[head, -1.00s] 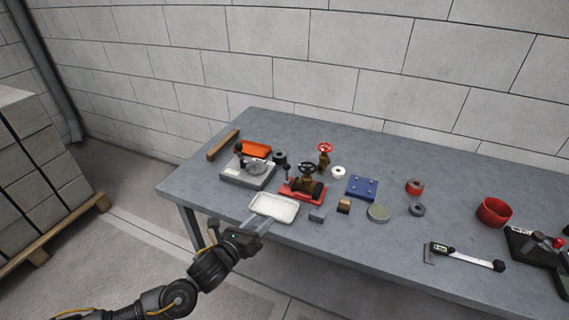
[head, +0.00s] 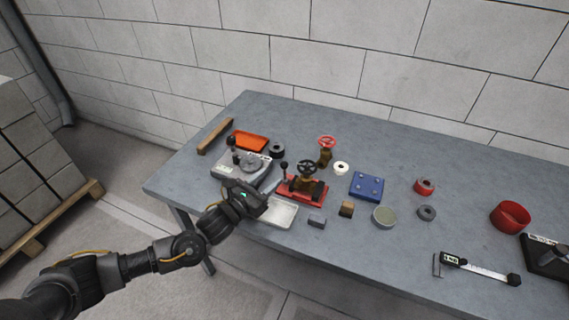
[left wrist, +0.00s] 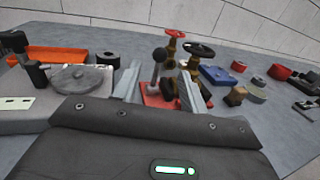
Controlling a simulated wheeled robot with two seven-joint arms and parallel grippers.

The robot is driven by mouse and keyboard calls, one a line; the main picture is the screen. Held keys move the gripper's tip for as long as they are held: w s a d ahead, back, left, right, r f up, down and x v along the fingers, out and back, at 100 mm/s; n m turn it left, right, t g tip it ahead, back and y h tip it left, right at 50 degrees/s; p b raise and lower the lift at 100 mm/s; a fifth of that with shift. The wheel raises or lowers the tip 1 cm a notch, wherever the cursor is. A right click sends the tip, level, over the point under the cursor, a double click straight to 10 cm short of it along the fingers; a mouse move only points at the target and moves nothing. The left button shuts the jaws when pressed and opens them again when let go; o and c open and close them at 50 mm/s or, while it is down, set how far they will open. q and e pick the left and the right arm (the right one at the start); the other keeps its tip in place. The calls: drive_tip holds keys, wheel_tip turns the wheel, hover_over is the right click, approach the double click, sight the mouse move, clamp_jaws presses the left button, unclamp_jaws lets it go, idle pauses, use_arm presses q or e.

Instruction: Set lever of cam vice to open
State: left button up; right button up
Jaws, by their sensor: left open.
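The cam vice (head: 312,197) is a red base on the table with a brass valve with a black handwheel (head: 308,168) in it. Its lever (head: 284,168) stands roughly upright at the left end, with a dark ball knob. My left gripper (head: 277,187) is open, just to the left of the vice, with its fingers pointing at the lever. In the left wrist view the lever (left wrist: 157,62) shows between the two fingers of the left gripper (left wrist: 160,74); I cannot tell whether they touch it. My right gripper is not in view.
A grey fixture (head: 228,168) with a round plate and black knob stands left of the gripper. A white tray (head: 283,214) lies below it. A red-wheeled valve (head: 325,150), blue block (head: 366,186) and small parts lie to the right. An orange tray (head: 250,140) is behind.

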sight(284, 165)
use_arm(q)
drive_tip(key=x, duration=0.6)
drive_tip(key=shift+w+d+p, duration=0.1)
drive_tip(key=shift+w+p, duration=0.1)
drive_tip(key=shift+p, duration=0.2)
drive_tip(key=shift+x, duration=0.85)
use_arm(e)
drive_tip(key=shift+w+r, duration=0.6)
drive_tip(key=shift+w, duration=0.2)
use_arm(q)
clamp_jaws()
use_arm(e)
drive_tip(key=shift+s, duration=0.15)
